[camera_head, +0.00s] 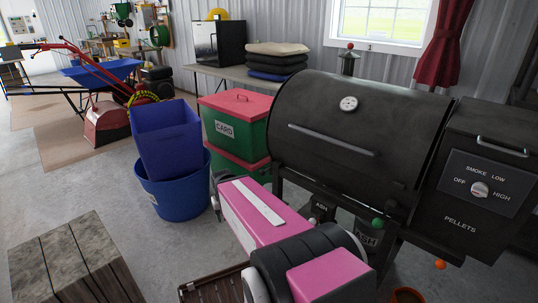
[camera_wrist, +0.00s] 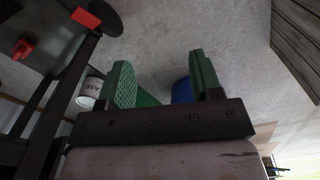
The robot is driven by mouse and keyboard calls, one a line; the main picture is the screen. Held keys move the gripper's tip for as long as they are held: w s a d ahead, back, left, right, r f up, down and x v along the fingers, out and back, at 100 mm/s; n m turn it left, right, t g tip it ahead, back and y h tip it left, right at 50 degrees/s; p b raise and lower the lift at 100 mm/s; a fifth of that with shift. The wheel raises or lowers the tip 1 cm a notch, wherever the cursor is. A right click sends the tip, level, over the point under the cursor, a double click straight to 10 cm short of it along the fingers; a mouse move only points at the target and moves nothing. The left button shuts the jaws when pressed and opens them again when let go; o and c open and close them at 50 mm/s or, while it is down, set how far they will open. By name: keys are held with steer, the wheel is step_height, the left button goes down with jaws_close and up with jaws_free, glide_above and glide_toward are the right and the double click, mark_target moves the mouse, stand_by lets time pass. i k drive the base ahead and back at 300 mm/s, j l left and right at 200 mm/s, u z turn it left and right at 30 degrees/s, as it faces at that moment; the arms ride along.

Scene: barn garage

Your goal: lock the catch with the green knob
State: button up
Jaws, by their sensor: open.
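I cannot make out the catch's position. In the wrist view my gripper (camera_wrist: 160,70) has its two green fingers wide apart. Only floor and distant bins show between them. The head view shows my pink arm reaching toward the grill's underside, but its fingers are hidden there. I cannot pick out the green knob in the wrist view.
A red knob (camera_wrist: 22,48) and dark frame bars are close on the wrist view's left. A blue bin (camera_head: 172,190), a CARD bin (camera_head: 232,128) and a wooden crate (camera_head: 75,262) stand left.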

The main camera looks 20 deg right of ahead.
mark_target(378, 223)
steer(key=k+l, duration=0.4)
steer(key=k, duration=0.25)
steer(key=k+l+z, duration=0.15)
steer(key=k+l, duration=0.25)
steer(key=k, duration=0.25)
steer(key=k+l, duration=0.5)
steer(key=k, duration=0.15)
steer(key=k+j+z, duration=0.35)
steer(key=j+z, duration=0.25)
steer(key=j, duration=0.2)
